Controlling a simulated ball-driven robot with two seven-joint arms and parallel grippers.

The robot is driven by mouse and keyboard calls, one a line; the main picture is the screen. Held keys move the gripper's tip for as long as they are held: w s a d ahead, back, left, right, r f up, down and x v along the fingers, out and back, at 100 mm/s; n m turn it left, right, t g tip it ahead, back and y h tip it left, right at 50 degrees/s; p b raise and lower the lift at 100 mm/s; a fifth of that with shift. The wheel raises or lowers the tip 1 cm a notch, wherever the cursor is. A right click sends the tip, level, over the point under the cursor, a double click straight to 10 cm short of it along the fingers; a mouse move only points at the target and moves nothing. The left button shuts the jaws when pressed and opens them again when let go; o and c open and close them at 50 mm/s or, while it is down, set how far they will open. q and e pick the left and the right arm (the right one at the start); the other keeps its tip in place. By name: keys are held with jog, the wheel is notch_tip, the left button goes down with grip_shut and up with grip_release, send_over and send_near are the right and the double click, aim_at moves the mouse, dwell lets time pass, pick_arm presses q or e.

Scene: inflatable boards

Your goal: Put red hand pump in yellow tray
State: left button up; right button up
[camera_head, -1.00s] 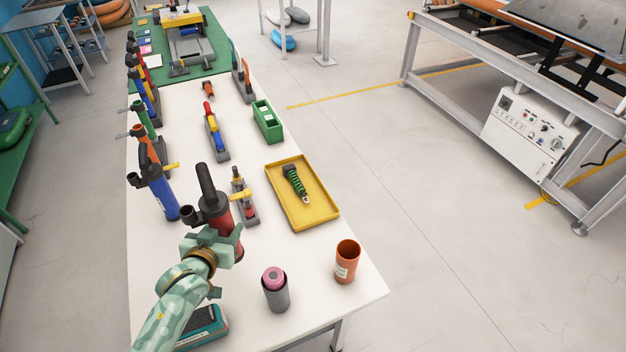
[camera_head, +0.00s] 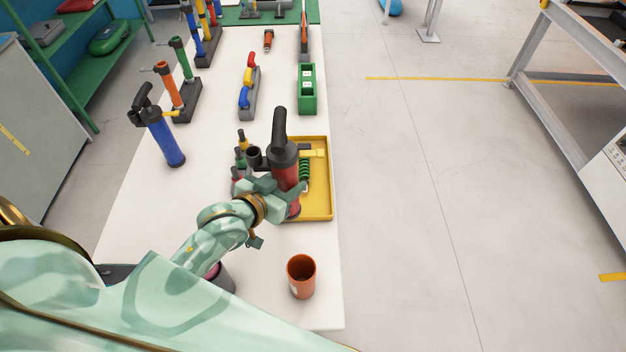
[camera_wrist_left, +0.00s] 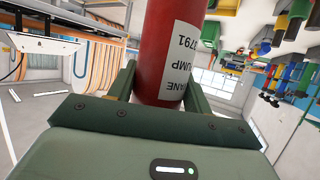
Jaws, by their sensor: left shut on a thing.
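My left gripper (camera_head: 272,193) is shut on the red hand pump (camera_head: 286,178), which has a black top and handle and stands upright in the grip. In the left wrist view the pump's red barrel (camera_wrist_left: 172,55) with a white label is between the two fingers (camera_wrist_left: 158,88). The yellow tray (camera_head: 319,210) lies on the white table behind the pump. The pump covers the tray's left part in the head view; I cannot tell whether its base is over the tray or beside it. A green spring part (camera_head: 304,172) lies in the tray. My right gripper is not in view.
An orange cup (camera_head: 301,276) stands in front of the tray. A small rack (camera_head: 241,160) is left of the pump, partly hidden by it and my arm. A blue pump (camera_head: 163,138) stands further left. A green box (camera_head: 307,92) is behind the tray.

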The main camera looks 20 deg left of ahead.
pick_arm(q)
jog(key=w+d+f+b, duration=0.1)
jog(key=w+f+b, duration=0.3)
jog(key=w+f, duration=0.5)
jog(key=shift+w+d+f, duration=0.3)
jog(key=shift+f, duration=0.7)
jog(key=shift+f, duration=0.2)
jog(key=o, duration=1.3)
jog(key=shift+c, duration=0.2)
